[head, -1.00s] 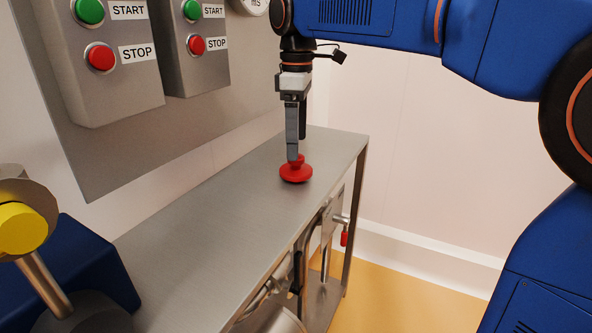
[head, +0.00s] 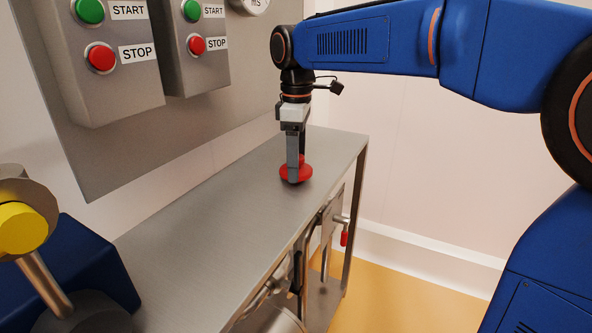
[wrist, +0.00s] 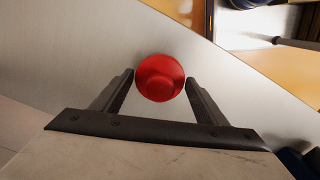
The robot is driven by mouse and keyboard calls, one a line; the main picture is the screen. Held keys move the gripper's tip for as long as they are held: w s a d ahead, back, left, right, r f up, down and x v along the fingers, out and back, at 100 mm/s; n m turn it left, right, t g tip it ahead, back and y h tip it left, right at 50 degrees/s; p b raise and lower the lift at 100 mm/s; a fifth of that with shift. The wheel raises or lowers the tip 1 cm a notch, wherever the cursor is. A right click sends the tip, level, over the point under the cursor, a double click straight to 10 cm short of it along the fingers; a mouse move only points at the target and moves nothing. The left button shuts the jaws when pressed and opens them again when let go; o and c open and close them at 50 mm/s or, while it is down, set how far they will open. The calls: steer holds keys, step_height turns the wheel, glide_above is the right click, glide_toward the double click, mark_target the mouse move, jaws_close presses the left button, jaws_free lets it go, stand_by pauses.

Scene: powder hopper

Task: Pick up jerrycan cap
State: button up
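The red jerrycan cap (head: 303,172) lies on the steel table top, a round disc with a raised middle. My gripper (head: 294,178) points straight down over it, with its fingers lowered to the height of the cap. In the wrist view the cap (wrist: 160,77) sits between the tips of my gripper (wrist: 161,80). One finger is on each side, spread wide, with the cap's edge close to both. The gripper is open; I cannot tell whether either finger touches the cap. In the head view the near finger hides part of the cap.
The steel table (head: 215,215) is bare around the cap, and its right edge is near it. Control boxes with START and STOP buttons (head: 101,57) hang on the wall panel at left. A red-handled valve (head: 344,238) is below the table's right side. A yellow knob (head: 22,230) stands front left.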

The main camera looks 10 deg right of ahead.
steer(key=c, duration=0.4)
steer(key=shift+r, duration=0.1)
steer(key=shift+c, duration=0.2)
step_height(320, 180, up, 16)
stand_by(0.5)
